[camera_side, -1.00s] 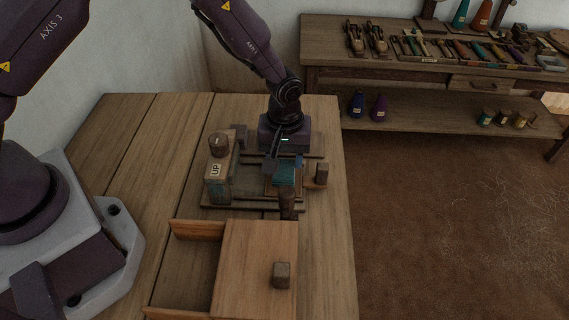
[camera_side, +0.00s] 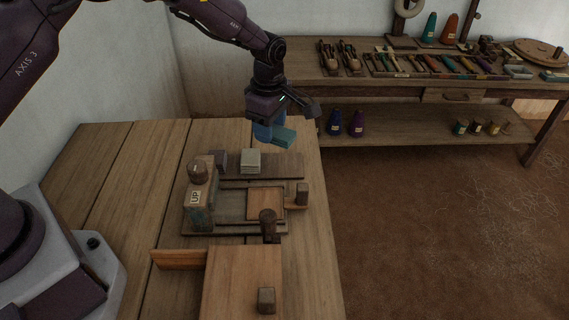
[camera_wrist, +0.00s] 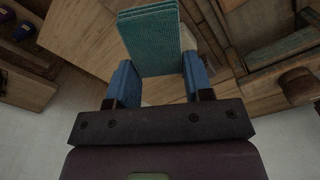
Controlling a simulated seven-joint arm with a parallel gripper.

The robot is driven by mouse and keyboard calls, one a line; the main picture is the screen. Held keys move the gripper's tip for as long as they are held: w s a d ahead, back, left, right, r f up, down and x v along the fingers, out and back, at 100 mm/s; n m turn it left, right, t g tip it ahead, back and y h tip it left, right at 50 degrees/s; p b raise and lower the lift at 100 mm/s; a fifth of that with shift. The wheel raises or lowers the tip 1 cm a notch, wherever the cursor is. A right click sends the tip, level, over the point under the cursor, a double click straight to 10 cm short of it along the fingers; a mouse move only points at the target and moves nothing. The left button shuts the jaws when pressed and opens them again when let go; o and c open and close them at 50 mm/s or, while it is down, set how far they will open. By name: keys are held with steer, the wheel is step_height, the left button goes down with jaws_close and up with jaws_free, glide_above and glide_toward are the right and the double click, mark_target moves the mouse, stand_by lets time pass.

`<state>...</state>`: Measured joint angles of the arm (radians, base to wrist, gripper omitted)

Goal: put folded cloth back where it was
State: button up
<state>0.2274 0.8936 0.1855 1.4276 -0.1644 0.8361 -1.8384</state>
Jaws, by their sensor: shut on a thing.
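The folded cloth (camera_side: 284,137) is teal. It also shows in the wrist view (camera_wrist: 150,42), with its layered folds at the far end. My gripper (camera_side: 271,132) is shut on the cloth and holds it in the air above the back of the wooden fixture. In the wrist view, the blue fingers of my gripper (camera_wrist: 160,78) stand on either side of the cloth's near end. A bare tan square plate (camera_side: 266,203) lies on the fixture, below and in front of the cloth. A pale layered block (camera_side: 250,161) rests on the fixture's rear board (camera_side: 282,166).
A tall block marked UP (camera_side: 196,205) with a round knob stands at the fixture's left. A dark upright handle (camera_side: 268,222) and a small post (camera_side: 302,194) stand near the plate. A wooden box (camera_side: 240,285) is in front. A tool bench (camera_side: 400,74) stands behind.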

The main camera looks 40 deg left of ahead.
mark_target(275, 165)
steer(key=n, duration=0.2)
steer(key=w+n, duration=0.1)
steer(key=shift+w+a+r+n, duration=0.1)
steer(key=shift+r+n, duration=0.4)
steer(key=shift+n, duration=0.8)
steer(key=shift+f, duration=0.35)
step_height(275, 165, down, 9)
steer(key=shift+f, duration=0.15)
steer(key=shift+f, duration=0.1)
steer(key=o, duration=1)
